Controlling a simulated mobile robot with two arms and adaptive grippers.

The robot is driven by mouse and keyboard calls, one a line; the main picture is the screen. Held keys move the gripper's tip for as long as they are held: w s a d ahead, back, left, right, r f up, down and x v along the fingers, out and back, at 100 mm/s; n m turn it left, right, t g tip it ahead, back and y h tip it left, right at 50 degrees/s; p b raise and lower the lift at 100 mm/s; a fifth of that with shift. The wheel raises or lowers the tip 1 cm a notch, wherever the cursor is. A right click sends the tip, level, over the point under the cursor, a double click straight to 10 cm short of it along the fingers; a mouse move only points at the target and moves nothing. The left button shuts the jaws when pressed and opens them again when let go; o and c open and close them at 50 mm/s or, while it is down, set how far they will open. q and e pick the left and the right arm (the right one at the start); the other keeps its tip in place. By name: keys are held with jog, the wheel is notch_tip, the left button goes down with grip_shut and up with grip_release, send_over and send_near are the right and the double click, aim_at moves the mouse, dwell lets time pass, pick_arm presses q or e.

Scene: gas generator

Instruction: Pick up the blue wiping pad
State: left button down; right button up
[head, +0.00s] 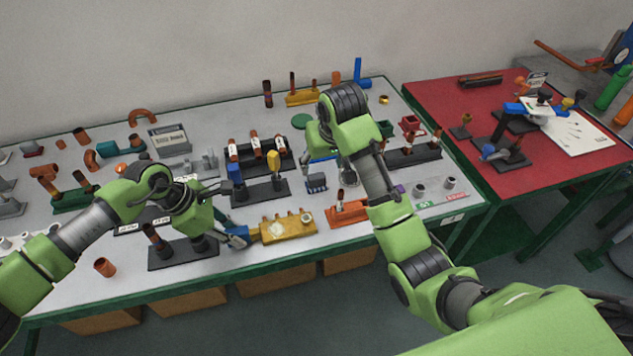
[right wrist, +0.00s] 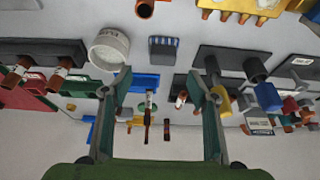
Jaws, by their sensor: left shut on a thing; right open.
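A flat blue piece, which looks like the blue wiping pad (right wrist: 143,83), lies on the table between the fingers of my right gripper (right wrist: 160,78) in the right wrist view. In the head view the blue pad (head: 322,158) is partly hidden by my right arm. My right gripper is open and empty above the table. My left gripper (head: 226,230) is shut at the left end of a yellow block (head: 288,227), on a small blue piece (head: 238,237). The exact grip is too small to tell.
A blue ridged block (head: 316,182) stands in front of the pad, and it also shows in the right wrist view (right wrist: 163,47). A white round cup (right wrist: 108,48) stands close by. Dark racks with tubes (head: 258,152) crowd the left. A red table (head: 440,95) stands at right.

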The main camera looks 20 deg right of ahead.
aim_at(317, 176)
jog(key=x, duration=0.3)
jog(key=shift+w+f, duration=0.15)
jog(key=shift+f, duration=0.15)
jog(key=shift+a+x, duration=0.15)
jog(key=shift+x, duration=1.2)
jog(key=shift+a+x, duration=0.15)
jog(key=shift+x, duration=1.2)
jog(key=shift+w, duration=0.1)
jog(key=c, duration=1.1)
